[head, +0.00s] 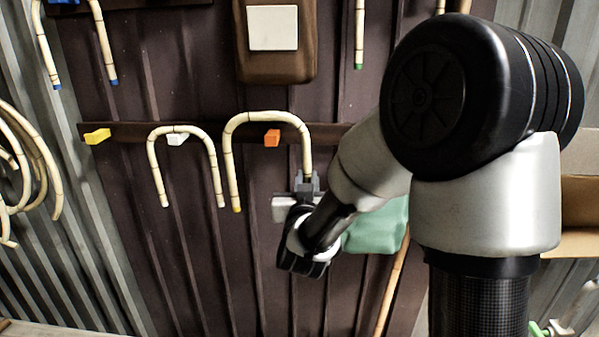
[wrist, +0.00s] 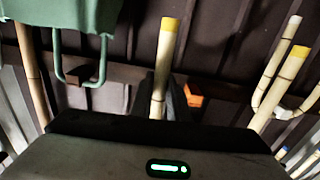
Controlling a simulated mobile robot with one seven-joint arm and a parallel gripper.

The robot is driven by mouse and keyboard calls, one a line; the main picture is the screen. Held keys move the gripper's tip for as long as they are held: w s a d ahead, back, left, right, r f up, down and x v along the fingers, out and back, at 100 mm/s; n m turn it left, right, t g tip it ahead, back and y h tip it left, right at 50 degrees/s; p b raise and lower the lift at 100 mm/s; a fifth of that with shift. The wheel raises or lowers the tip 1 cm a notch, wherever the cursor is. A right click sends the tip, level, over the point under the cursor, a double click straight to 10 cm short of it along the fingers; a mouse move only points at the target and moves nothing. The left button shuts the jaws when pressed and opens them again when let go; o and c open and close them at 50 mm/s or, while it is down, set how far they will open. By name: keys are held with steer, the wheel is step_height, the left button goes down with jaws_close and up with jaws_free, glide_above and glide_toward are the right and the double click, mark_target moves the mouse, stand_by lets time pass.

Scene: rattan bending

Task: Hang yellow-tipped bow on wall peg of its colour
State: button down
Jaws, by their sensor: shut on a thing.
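The yellow-tipped bow (head: 229,158) is a pale rattan arch with its ends pointing down. My gripper (head: 307,182) is shut on its right leg in the head view. In the wrist view the held leg (wrist: 160,85) and the free leg (wrist: 275,95) both show yellow tips. The yellow peg (head: 97,136) is bare at the left end of the dark peg rail. The orange peg (head: 272,138) appears under the bow's arch, with a gap below its top; I cannot tell how far the bow is from the wall.
A white-tipped bow (head: 155,165) hangs on the white peg (head: 177,139), between the held bow and the yellow peg. Rattan coils (head: 40,170) hang at far left. Blue-tipped (head: 103,45) and green-tipped (head: 359,40) rattan ends hang above.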

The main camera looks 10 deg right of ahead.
steer(key=w+d+p, duration=0.2)
steer(key=w, duration=0.9)
step_height(320, 180, down, 6)
steer(key=shift+f, duration=0.25)
steer(key=shift+d+f, duration=0.1)
steer(key=shift+f, duration=0.15)
steer(key=c, duration=1.7)
jaws_free()
steer(key=shift+r, duration=0.15)
